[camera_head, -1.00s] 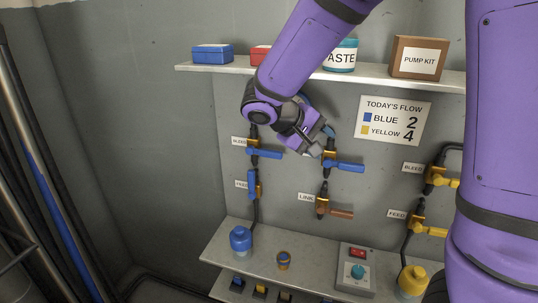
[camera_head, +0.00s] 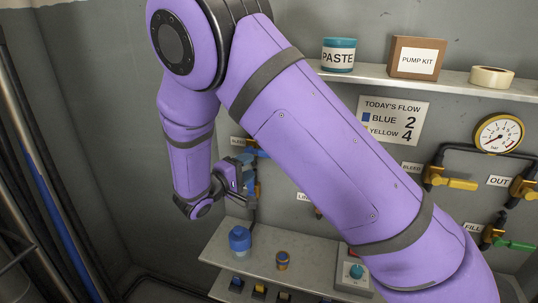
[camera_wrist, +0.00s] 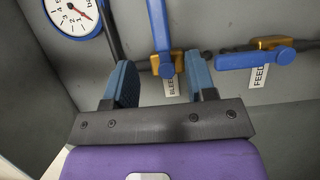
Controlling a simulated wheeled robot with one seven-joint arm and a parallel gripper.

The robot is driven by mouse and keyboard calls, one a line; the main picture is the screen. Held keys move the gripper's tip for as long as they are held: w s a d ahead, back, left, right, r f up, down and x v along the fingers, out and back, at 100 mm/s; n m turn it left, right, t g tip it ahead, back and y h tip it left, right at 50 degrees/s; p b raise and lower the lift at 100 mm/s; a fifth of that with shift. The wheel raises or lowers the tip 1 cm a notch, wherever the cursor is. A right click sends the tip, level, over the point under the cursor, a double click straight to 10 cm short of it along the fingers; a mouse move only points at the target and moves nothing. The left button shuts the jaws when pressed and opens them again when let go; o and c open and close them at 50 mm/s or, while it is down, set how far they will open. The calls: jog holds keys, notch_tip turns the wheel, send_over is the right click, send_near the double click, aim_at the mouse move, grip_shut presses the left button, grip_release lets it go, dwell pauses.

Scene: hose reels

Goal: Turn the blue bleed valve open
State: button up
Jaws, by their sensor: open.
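The blue bleed valve (camera_wrist: 162,42) has a long blue handle set across its pipe, with a brass body and a partly covered bleed label (camera_wrist: 172,85). In the wrist view it lies in the gap between my fingers, ahead of the jaws; I cannot tell whether they touch it. In the head view its blue handle (camera_head: 263,154) shows only a little beside my arm. My gripper (camera_wrist: 160,78) is open, with one blue-grey finger on each side of the handle in the picture. In the head view it is at the left valve column (camera_head: 246,172), partly hidden.
The blue feed valve (camera_wrist: 255,58) is close on the right in the wrist view, its handle along the pipe. A gauge (camera_wrist: 74,14) is at upper left there. A lower shelf (camera_head: 218,250) holds a blue container (camera_head: 240,240). My arm hides the middle valves.

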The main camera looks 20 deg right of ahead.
jog(key=x, duration=1)
grip_shut()
